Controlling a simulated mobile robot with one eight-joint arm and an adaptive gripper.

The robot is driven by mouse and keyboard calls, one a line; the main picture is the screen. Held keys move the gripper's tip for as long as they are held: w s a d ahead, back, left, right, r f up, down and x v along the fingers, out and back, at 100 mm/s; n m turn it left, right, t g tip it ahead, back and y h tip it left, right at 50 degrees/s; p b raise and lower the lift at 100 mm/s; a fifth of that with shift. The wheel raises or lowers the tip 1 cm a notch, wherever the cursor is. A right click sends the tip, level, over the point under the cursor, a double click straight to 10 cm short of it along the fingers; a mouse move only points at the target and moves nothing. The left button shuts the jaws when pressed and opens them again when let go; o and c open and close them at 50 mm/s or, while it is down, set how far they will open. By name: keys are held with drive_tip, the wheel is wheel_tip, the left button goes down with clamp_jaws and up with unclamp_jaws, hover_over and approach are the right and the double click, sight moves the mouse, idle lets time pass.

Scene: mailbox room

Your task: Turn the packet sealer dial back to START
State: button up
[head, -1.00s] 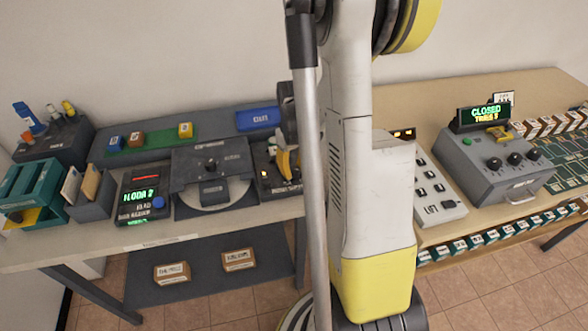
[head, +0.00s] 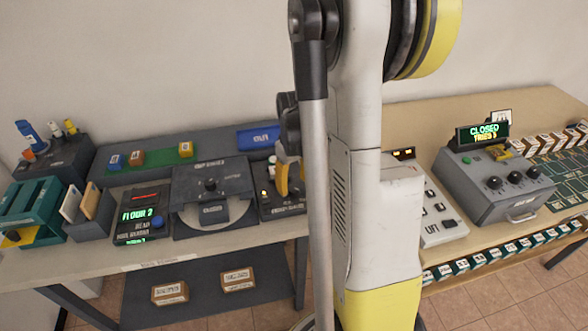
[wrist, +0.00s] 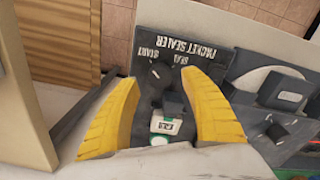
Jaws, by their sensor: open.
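The packet sealer (wrist: 150,100) is a dark panel, seen upside down in the wrist view, with its name, START and SEAL lettered on it. Its dark round dial (wrist: 160,73) sits below the START and SEAL labels in the picture; I cannot tell where its pointer is. My gripper (wrist: 161,80) is open, its two yellow fingers on either side of the dial; contact cannot be told. In the head view my gripper (head: 289,178) is over the packet sealer (head: 272,207), and the dial is hidden there.
A dark machine with a knob and round plate (head: 212,195) stands directly left of the sealer. A unit with a green display (head: 140,218) is further left. A blue box (head: 258,137) lies behind. A grey console (head: 490,185) showing CLOSED stands on the right table.

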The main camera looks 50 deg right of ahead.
sight(294, 188)
wheel_tip(294, 188, up, 10)
drive_tip(key=shift+f, duration=0.25)
idle(0.4)
